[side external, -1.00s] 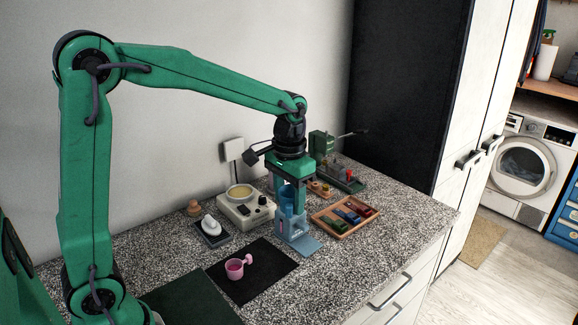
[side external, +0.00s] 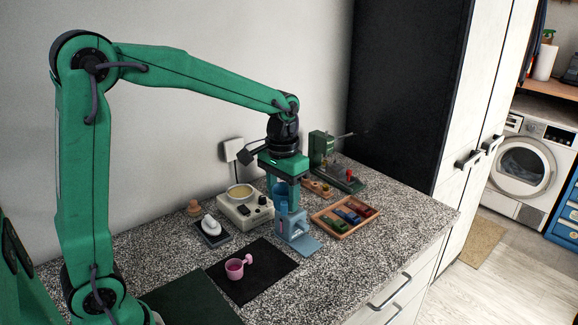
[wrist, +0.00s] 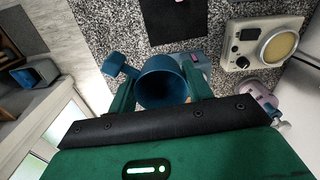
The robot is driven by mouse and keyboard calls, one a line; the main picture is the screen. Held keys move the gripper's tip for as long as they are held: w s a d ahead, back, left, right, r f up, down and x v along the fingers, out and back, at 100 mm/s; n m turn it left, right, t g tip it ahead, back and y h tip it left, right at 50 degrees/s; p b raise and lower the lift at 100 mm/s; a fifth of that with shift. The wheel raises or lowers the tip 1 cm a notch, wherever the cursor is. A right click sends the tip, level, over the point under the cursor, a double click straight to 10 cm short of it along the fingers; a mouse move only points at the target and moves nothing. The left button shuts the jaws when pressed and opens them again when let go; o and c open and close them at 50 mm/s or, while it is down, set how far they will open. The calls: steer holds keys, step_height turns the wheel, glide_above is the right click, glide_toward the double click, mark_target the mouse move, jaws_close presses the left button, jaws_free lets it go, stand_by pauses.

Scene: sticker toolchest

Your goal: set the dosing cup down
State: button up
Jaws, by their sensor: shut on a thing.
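A blue cup (side external: 281,190) with a side handle is between the fingers of my gripper (side external: 284,203). The wrist view shows the round open mouth of this cup (wrist: 163,84) and its handle at the left, with my gripper (wrist: 162,92) shut on it. The cup is upright, and its lower part is partly hidden in the side view. A pale blue stand (side external: 293,228) is just below and in front of it; I cannot tell whether they touch. A pink cup (side external: 235,269) with a handle sits on the black mat (side external: 268,285).
A cream device with a round yellowish top (side external: 243,207) stands left of my gripper. A dark tray with a white object (side external: 212,232) is farther left. A wooden tray of coloured blocks (side external: 345,216) is at the right. A green machine (side external: 322,150) stands behind. The counter's front right is clear.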

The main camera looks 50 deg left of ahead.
steer(key=s+a+f+n, duration=0.2)
steer(key=s+a+n, duration=0.3)
steer(key=a+n, duration=0.2)
steer(key=s+a+f+n, duration=0.3)
steer(key=s+a+n, duration=0.2)
steer(key=a+n, duration=0.25)
steer(key=s+a+f+n, duration=0.2)
steer(key=s+n, duration=0.5)
steer(key=n, duration=0.1)
steer(key=s+a+f+n, duration=0.2)
steer(key=s+f+n, duration=0.1)
steer(key=s+n, duration=0.4)
steer(key=shift+s+n, duration=0.4)
steer(key=shift+n, duration=0.15)
glide_above(164, 266)
steer(key=shift+f, duration=2.25)
steer(key=shift+f, duration=1.75)
